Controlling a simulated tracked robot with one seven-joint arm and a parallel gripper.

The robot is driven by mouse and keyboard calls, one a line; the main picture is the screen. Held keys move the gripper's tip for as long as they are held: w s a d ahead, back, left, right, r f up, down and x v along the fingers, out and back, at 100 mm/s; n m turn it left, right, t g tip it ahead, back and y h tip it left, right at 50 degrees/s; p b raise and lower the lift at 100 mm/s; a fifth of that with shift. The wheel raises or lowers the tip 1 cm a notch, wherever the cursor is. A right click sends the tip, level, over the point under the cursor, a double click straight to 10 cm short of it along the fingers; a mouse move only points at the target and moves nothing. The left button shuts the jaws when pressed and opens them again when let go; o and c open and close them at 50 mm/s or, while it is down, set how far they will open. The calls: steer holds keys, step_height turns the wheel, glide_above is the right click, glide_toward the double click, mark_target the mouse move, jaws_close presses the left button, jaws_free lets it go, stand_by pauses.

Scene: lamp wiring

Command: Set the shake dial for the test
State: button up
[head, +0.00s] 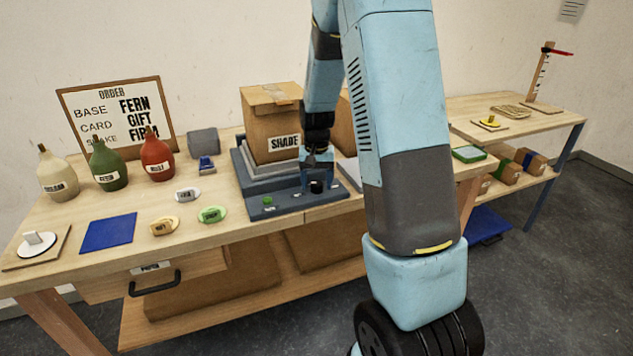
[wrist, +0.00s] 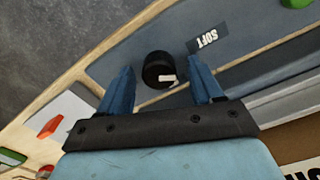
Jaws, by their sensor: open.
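The shake dial is a black round knob (wrist: 158,68) with a white pointer mark on the side nearer my gripper, on the front panel of a dark grey machine. It also shows in the head view as a small black knob (head: 316,187). A label reading SOFT (wrist: 207,38) lies beside it, upside down in the wrist view. My gripper (wrist: 161,84) is open, with one blue finger on each side of the knob. I cannot tell whether the fingers touch it. In the head view my gripper (head: 318,168) points down over the panel.
A cardboard box labelled SHADE (head: 272,125) stands on the machine behind the panel. A green button (head: 267,201) is at the panel's left. The order board (head: 118,118) reads base FERN, card GIFT, shake FIRM. Several bottles (head: 107,165) stand at the left.

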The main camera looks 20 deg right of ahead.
mark_target(317, 183)
step_height(317, 183, up, 14)
steer(key=shift+f, duration=0.15)
stand_by(0.6)
stand_by(0.3)
steer(key=s+a+r+n+t, duration=0.2)
steer(key=s+a+r+t, duration=0.1)
steer(key=s+r, duration=0.85)
steer(key=s+a+n+t, duration=0.2)
steer(key=s+a, duration=0.1)
steer(key=s, duration=1.4)
steer(key=shift+r+t, duration=0.25)
steer(key=shift+t, duration=0.05)
